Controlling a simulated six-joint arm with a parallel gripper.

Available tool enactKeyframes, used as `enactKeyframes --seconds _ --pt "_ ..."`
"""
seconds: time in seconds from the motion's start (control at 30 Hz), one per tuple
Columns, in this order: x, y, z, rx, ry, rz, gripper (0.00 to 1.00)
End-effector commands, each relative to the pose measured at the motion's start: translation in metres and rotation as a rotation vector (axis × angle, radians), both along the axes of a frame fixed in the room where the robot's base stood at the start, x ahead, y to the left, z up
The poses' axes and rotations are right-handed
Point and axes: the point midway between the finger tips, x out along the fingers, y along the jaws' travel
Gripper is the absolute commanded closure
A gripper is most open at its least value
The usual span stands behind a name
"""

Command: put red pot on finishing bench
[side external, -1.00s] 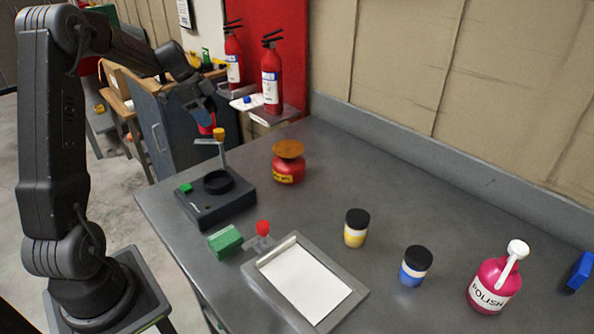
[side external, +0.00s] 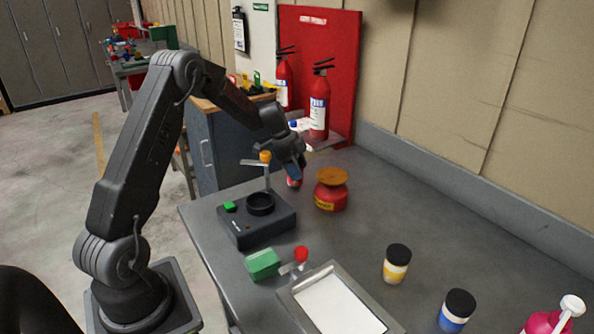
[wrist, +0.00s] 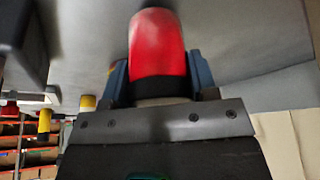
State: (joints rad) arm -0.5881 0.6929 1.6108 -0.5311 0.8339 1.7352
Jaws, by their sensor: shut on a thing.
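My gripper (side external: 293,170) has blue fingers shut on the red pot (side external: 294,182), which shows only as a small red patch below the fingers in the side view. In the wrist view the red pot (wrist: 157,45) is large between the fingers of my gripper (wrist: 158,75), with a dark band near its gripped end. The finishing bench (side external: 370,220) is the grey metal table below. The pot is over the bench's far left part, between the black device and the red can. I cannot tell whether it touches the surface.
A black device (side external: 255,226) with an orange-knobbed lever and a red can (side external: 331,195) with an orange top flank the pot. A yellow pot (side external: 396,265), a blue pot (side external: 456,312), a clipboard-like frame (side external: 335,305) and a green block (side external: 263,264) stand nearer. Bench centre is clear.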

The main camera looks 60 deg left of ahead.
Motion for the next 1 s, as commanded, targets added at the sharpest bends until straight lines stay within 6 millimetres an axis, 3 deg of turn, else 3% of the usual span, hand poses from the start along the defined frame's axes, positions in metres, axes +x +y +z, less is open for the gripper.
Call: enactKeyframes --seconds 0.07,0.43,0.47,0.5,0.7,1.0 --pt "-0.0002 -0.0004 -0.0079 -0.001 0.001 0.001 0.78" --pt "-0.0003 0.0000 -0.0119 0.000 0.000 0.000 0.78" --pt "-0.0003 0.0000 -0.0120 0.000 0.000 0.000 0.45" --pt "-0.0004 0.0000 -0.0119 0.000 0.000 0.000 0.41" --pt "-0.0004 -0.0001 -0.0118 -0.001 0.001 0.000 0.22" --pt "-0.0002 0.0002 -0.0085 0.001 -0.001 0.000 0.22"
